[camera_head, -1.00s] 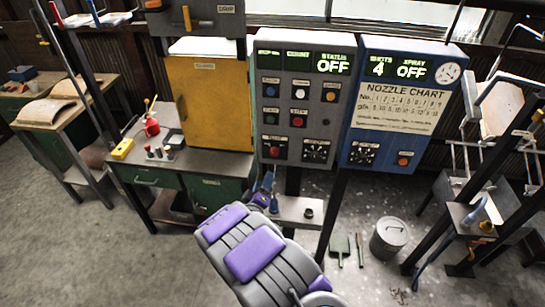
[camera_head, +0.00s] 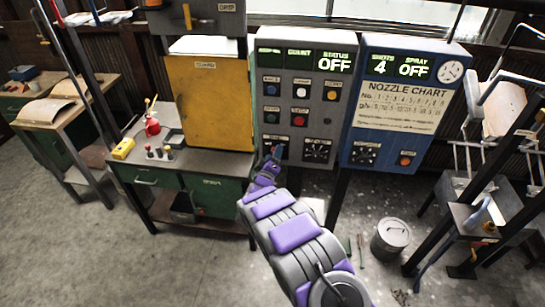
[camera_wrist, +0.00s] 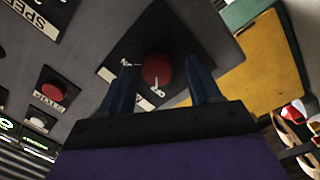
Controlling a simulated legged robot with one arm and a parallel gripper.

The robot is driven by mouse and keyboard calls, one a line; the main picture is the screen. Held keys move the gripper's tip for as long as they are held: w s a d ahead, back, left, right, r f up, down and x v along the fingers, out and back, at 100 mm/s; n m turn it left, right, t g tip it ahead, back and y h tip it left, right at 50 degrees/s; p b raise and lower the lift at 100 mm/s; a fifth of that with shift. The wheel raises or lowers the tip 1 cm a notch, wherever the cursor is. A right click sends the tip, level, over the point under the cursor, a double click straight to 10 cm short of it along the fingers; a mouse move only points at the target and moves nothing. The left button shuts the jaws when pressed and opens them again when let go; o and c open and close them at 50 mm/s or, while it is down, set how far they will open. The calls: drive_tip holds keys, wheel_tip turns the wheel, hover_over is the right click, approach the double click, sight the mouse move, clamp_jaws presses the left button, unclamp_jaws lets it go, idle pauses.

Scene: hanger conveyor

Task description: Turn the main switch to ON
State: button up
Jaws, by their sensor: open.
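The main switch is a red round knob (camera_wrist: 157,69) on a dark square plate, seen in the wrist view. White labels sit beside it, too blurred to read surely. My gripper (camera_head: 275,154) is open in front of the lower left of the grey control panel (camera_head: 327,100) and largely hides the knob in the head view. In the wrist view its two blue fingers stand apart, one on each side of the knob. I cannot tell whether they touch it. The status display (camera_head: 335,62) reads OFF.
A blue nozzle panel (camera_head: 352,148) stands right of the grey one, its spray display reading OFF. Other buttons, such as a red one (camera_head: 300,121), sit above the switch. A yellow cabinet (camera_head: 208,105) is close on the left.

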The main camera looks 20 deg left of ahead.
drive_tip(key=shift+w, duration=0.1)
drive_tip(key=c, duration=1)
drive_tip(key=shift+d+m+g+y, duration=0.1)
drive_tip(key=shift+m+g+y, duration=0.25)
drive_tip(key=shift+m, duration=3.85)
drive_tip(key=shift+d+m+g+y, duration=0.1)
drive_tip(key=shift+m+g+y, duration=0.25)
drive_tip(key=shift+m, duration=3.85)
